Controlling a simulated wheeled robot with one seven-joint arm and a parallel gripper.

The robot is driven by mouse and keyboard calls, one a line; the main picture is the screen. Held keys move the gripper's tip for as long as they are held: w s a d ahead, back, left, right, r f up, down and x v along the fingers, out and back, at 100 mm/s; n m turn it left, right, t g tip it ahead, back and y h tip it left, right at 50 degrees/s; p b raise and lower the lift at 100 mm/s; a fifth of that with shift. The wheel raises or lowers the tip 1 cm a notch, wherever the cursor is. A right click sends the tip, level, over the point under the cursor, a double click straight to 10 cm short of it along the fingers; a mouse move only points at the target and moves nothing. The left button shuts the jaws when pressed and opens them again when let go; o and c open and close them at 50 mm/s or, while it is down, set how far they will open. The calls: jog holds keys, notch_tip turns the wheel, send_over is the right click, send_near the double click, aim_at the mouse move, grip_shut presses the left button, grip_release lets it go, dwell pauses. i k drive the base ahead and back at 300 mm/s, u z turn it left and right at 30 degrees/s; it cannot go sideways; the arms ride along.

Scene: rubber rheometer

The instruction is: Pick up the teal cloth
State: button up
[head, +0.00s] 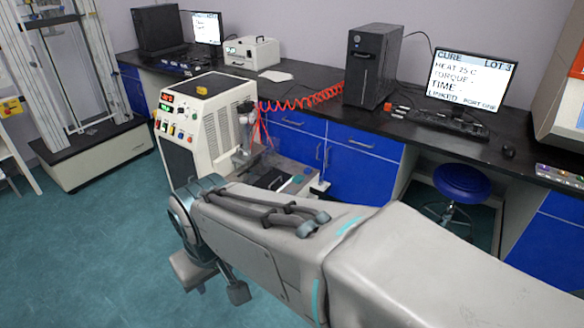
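A small blue-teal patch (297,179) lies on the machine's low work surface, just beyond my arm. It may be the teal cloth, but it is too small to be sure. No other clear cloth shows, and my arm covers part of the area in front. My gripper (219,289) hangs down at the left end of my arm, over the floor in front of the machine. Its fingertips look spread apart, with floor showing between them and nothing held. The gripper is to the left of the patch and apart from it.
The cream rheometer (203,125) stands behind my wrist, with a red coiled hose (305,101). A black bench (420,125) carries a computer tower (372,66) and a monitor (470,80). A blue stool (462,183) stands at right. The teal floor (90,240) is clear at left.

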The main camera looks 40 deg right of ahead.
aim_at(298, 179)
jog(key=z, duration=2.1)
jog(key=i, duration=2)
jog(key=u, duration=1.1)
jog(key=i, duration=0.55)
jog(key=u, duration=0.7)
